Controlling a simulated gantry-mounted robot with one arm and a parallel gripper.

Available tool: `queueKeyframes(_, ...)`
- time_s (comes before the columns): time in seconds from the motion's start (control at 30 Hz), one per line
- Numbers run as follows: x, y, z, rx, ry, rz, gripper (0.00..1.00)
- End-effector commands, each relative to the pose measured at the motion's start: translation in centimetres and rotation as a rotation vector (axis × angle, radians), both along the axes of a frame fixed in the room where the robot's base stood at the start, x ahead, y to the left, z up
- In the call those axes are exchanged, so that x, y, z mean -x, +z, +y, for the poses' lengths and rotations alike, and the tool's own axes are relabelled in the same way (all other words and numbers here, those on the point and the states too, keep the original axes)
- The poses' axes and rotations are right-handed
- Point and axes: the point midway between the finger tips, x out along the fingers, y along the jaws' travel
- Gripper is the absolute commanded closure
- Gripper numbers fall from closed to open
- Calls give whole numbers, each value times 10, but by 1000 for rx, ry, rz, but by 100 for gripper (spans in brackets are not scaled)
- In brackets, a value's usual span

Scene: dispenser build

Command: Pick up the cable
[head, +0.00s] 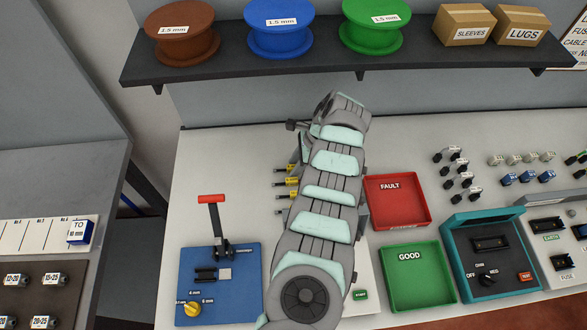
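No loose cable can be made out on the bench. My arm covers the middle of it and may hide one. My gripper's fingers cannot be made out; they are hidden behind my own arm, so their state and anything held do not show. Several yellow-tipped parts (291,182) stick out at the left side of my arm, and the rest of that device is hidden. Spools of brown wire (185,45), blue wire (281,40) and green wire (372,42), each labelled 1.5 mm, stand on the shelf.
A blue device with a red-handled lever (215,225) stands left of my arm. A red FAULT tray (399,216), a green GOOD tray (420,290) and a teal tester (492,230) stand right. The dark shelf (300,76) overhangs the bench's back. The bench's back left is clear.

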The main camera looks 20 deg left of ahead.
Motion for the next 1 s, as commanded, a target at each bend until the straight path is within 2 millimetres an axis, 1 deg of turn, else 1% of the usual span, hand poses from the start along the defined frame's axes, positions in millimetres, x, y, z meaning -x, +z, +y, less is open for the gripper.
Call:
queueKeyframes(0.03,0,0,0,0,0,0,70)
queueKeyframes(0.07,0,0,0,0,0,0,73)
queueKeyframes(0.4,0,0,0,0,0,0,100)
queueKeyframes(1.0,0,2,0,0,0,-1,100)
